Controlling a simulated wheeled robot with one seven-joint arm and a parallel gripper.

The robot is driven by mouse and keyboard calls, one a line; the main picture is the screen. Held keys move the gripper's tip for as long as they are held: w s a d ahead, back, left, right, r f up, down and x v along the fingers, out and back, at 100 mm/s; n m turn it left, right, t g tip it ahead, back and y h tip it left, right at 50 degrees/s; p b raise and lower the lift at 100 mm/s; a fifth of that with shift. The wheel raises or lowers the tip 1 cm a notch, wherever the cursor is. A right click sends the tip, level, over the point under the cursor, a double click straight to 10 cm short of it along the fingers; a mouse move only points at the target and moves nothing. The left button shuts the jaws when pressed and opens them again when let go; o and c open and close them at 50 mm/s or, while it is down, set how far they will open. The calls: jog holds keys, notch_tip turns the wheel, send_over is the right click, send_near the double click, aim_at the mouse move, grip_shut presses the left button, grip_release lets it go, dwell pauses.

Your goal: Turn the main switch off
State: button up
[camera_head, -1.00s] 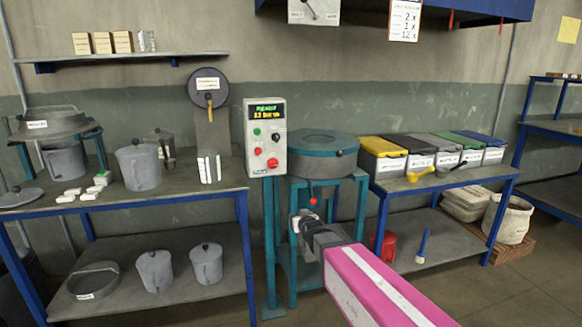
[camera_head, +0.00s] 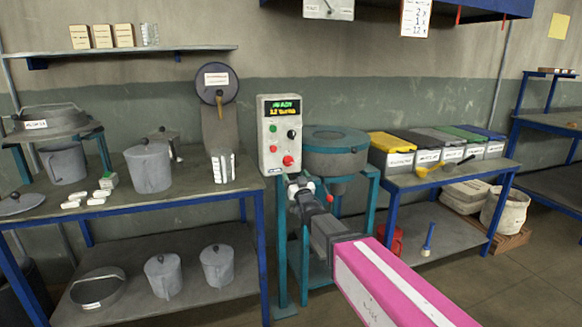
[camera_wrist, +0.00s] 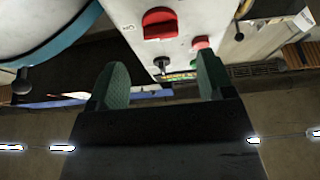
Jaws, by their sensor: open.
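The control box (camera_head: 281,150) is a pale upright box on a teal post, with a lit display reading READY at its top. A large red rotary switch (camera_head: 288,160) sits low on its front. Above it are a small red button (camera_head: 273,145), a black knob (camera_head: 291,134) and a green button (camera_head: 272,128). My gripper (camera_head: 300,185) is open, just below and in front of the box. In the wrist view the box appears upside down, with the red switch (camera_wrist: 160,23) beyond my open fingers (camera_wrist: 158,82). Nothing is between the fingers, and they look apart from the switch.
A teal-framed round machine (camera_head: 335,152) stands close right of the box. A left bench (camera_head: 150,205) holds lidded pots and small blocks. A right bench (camera_head: 445,178) carries coloured-lid bins (camera_head: 392,150). The space in front of the box's lower part holds my arm.

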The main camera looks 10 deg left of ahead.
aim_at(290, 164)
jog(key=x, duration=0.6)
jog(key=shift+w+a, duration=0.15)
jog(key=shift+w, duration=0.05)
jog(key=c, duration=0.9)
